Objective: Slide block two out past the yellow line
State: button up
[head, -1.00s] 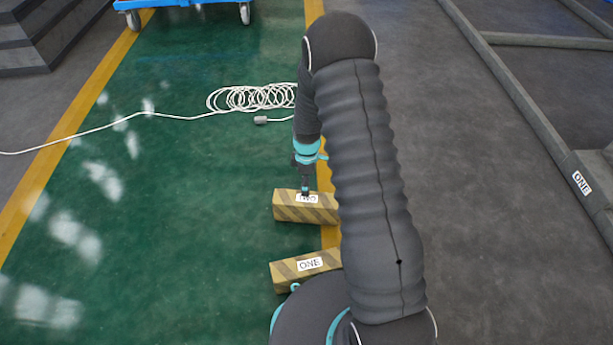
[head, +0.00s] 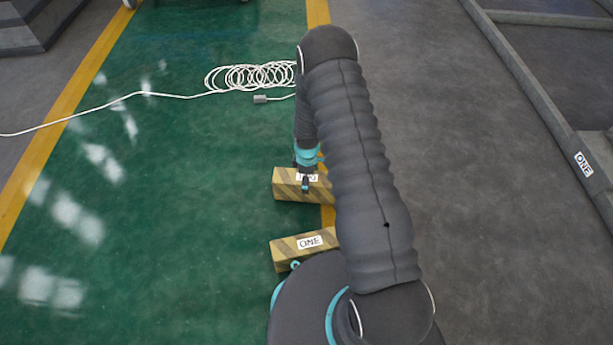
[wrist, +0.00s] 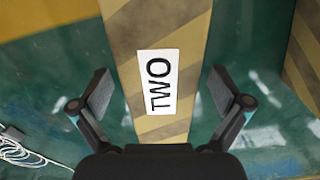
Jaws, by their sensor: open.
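Block two (head: 286,188), a long block with tan and dark stripes, lies on the green floor. Its right end reaches over the right-hand yellow line (head: 318,12) and is partly hidden by my arm. The wrist view shows its white TWO label (wrist: 158,82). My gripper (head: 305,188) is at the block, in front of its label in the head view. In the wrist view my gripper (wrist: 160,92) is open, with one finger on each side of the block and gaps showing between fingers and block.
Block one (head: 285,253) lies nearer me, its right end hidden by my arm. A coiled white cable (head: 250,77) lies beyond block two and trails left. A dark frame (head: 540,95) stands on grey floor at right.

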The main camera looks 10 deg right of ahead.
jog(key=c, duration=1.9)
jog(key=shift+o, duration=0.2)
jog(key=shift+d, duration=0.1)
